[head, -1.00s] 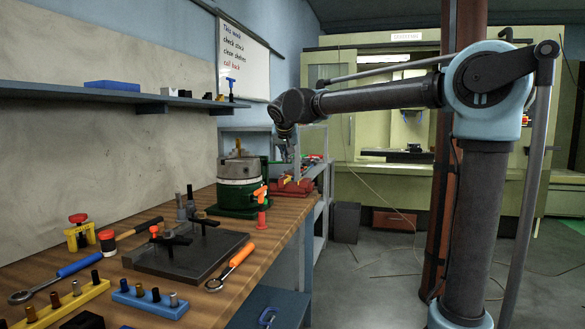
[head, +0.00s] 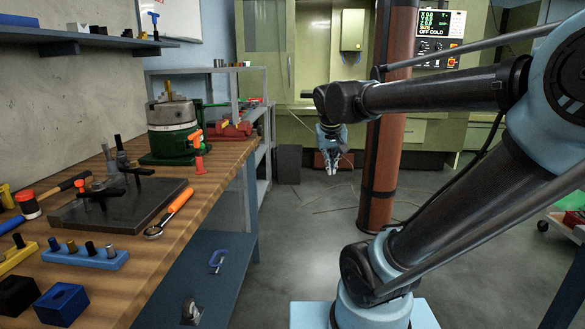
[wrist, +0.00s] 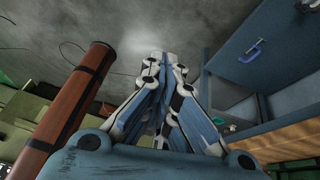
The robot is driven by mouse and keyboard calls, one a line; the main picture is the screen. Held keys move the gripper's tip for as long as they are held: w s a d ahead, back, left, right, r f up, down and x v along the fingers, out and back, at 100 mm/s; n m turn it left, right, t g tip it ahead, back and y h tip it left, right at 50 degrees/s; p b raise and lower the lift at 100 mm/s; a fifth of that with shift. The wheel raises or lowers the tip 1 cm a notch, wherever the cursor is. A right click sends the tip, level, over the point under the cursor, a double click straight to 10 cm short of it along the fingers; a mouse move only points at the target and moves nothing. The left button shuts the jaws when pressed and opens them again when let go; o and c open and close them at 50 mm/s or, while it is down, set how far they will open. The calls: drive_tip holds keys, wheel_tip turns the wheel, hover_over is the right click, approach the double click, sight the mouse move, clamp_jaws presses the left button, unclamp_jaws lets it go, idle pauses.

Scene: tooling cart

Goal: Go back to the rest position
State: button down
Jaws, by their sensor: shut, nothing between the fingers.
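My gripper (head: 330,160) hangs from the end of my arm in the head view, pointing down, over the open floor to the right of the workbench. It is shut and holds nothing. In the wrist view its fingers (wrist: 160,75) are drawn together, with bare floor behind them. It is apart from the bench and from the brown column.
The wooden workbench (head: 160,262) at left bears a green-based chuck (head: 172,130), a dark plate fixture (head: 120,204) and an orange-handled wrench (head: 170,212). A brown column (head: 388,130) stands right of my gripper. The grey floor (head: 300,235) between them is clear.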

drive_tip(key=s+d+f+g, duration=0.1)
drive_tip(key=s+d+f, duration=0.2)
drive_tip(key=s+f, duration=0.5)
drive_tip(key=s+d+f+g+y, duration=0.1)
drive_tip(key=s+d+f, duration=0.2)
drive_tip(key=s+f, duration=0.5)
drive_tip(key=shift+s+d+f, duration=0.4)
drive_tip(key=shift+s, duration=0.3)
drive_tip(key=shift+w+f+g, duration=0.2)
drive_tip(key=shift+w+g, duration=0.1)
drive_tip(key=shift+w, duration=0.2)
